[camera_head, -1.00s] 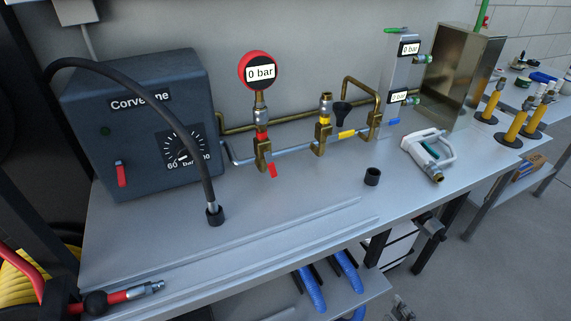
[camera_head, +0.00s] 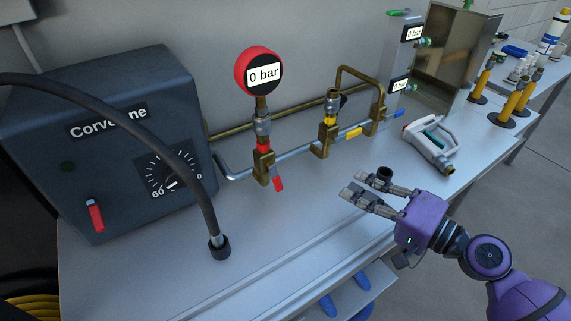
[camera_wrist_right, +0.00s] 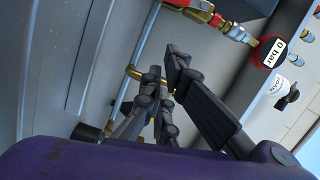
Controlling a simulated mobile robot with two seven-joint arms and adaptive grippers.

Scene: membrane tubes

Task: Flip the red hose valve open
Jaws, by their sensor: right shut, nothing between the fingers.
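The red valve lever (camera_head: 279,184) sits on a brass valve body (camera_head: 263,166) below the red-rimmed gauge (camera_head: 260,71), which reads 0 bar. The lever points down and slightly right, out over the bench. My right gripper (camera_head: 361,185) is shut and empty above the bench, to the right of the lever and apart from it. In the right wrist view, the gripper fingers (camera_wrist_right: 162,66) are at the centre. The gauge (camera_wrist_right: 271,52) and red valve fittings (camera_wrist_right: 236,33) show there at the upper right. My left gripper is not in view.
A dark control box (camera_head: 110,140) stands left, with a black hose (camera_head: 190,150) curving down before the valve. A small black cup (camera_head: 385,174) is behind my right gripper. The bench front is mostly clear.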

